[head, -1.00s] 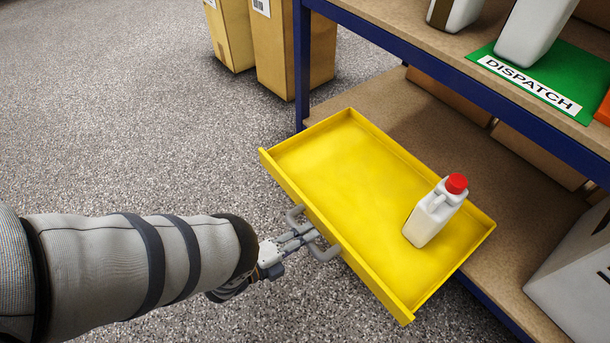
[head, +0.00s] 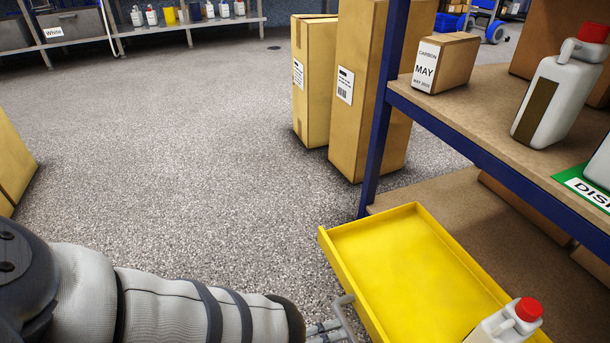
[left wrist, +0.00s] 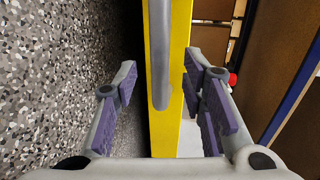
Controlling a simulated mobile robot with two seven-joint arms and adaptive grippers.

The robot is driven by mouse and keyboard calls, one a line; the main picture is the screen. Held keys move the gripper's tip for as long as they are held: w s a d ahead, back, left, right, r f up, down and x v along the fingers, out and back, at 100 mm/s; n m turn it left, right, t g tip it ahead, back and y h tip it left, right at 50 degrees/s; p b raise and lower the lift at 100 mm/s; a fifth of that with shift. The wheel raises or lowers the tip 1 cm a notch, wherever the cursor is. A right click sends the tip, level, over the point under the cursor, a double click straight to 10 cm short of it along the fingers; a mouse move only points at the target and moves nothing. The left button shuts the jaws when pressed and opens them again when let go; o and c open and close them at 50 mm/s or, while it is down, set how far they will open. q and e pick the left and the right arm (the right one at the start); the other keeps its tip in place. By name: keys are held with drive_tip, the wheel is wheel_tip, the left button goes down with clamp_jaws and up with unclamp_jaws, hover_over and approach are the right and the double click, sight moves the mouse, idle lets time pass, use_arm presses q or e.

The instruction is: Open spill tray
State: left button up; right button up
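The yellow spill tray (head: 410,262) sticks well out from under the lower shelf, its inside visible. Its grey handle (head: 346,314) is on the front wall, facing my left arm. A white bottle with a red cap (head: 508,325) stands in the tray, cut off by the bottom edge. My left gripper (head: 330,331) is beside the handle and partly cut off. In the left wrist view my left gripper (left wrist: 160,72) is open, its fingers apart on either side of the handle (left wrist: 159,60) and the yellow front wall (left wrist: 181,40). My right gripper is not in view.
A blue shelf post (head: 383,115) rises behind the tray's far corner. Tall cardboard boxes (head: 365,95) stand beyond it. The upper shelf holds a small carton (head: 455,62) and a white jug (head: 556,95). The speckled floor (head: 200,160) left of the tray is clear.

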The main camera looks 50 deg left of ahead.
use_arm(q)
drive_tip(key=v, duration=0.7)
